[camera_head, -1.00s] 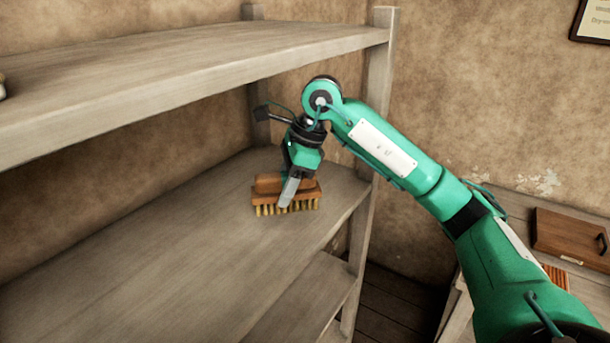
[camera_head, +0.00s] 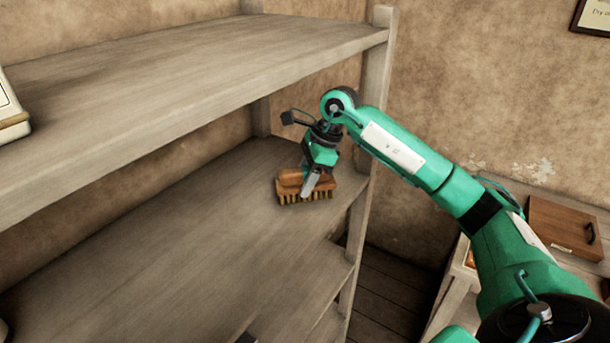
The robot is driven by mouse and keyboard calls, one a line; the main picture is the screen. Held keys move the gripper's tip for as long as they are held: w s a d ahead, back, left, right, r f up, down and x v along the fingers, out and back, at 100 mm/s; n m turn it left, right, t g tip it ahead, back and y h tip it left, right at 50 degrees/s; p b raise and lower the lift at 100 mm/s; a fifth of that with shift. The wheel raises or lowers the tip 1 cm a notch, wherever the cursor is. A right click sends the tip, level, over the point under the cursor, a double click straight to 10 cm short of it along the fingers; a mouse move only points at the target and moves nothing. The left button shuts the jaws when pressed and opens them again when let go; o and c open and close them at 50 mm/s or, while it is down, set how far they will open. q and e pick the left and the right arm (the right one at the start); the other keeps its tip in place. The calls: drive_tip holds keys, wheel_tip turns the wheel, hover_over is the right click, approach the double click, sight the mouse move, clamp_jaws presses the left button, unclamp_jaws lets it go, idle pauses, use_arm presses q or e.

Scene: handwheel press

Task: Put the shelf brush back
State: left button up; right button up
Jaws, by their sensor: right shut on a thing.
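The shelf brush (camera_head: 290,187) has a brown wooden body and pale bristles that point down. It is at the right end of the middle shelf board (camera_head: 190,235), at or just above the surface; I cannot tell if the bristles touch the board. My right gripper (camera_head: 311,187) comes down from above and is shut on the brush, with one grey finger showing on its near side. The other finger is hidden. My left gripper is not in view.
The upper shelf board (camera_head: 180,90) overhangs behind and left of my arm. A lower board (camera_head: 305,290) lies below. A wooden box (camera_head: 566,226) sits on a table at the right. The middle board is clear leftward.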

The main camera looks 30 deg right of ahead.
drive_tip(key=shift+f, duration=0.1)
drive_tip(key=o, duration=0.7)
drive_tip(key=shift+f, duration=0.1)
drive_tip(key=o, duration=0.5)
drive_tip(key=shift+c, duration=0.2)
drive_tip(key=shift+r, duration=0.3)
drive_tip(key=shift+d+r+b, duration=0.15)
drive_tip(key=shift+r+b, duration=0.15)
drive_tip(key=shift+b, duration=0.05)
drive_tip(key=b+v, duration=0.2)
drive_tip(key=v, duration=0.3)
drive_tip(key=shift+d+r, duration=0.1)
drive_tip(key=shift+r, duration=0.2)
drive_tip(key=shift+s+d+r, duration=0.15)
drive_tip(key=shift+r, duration=0.35)
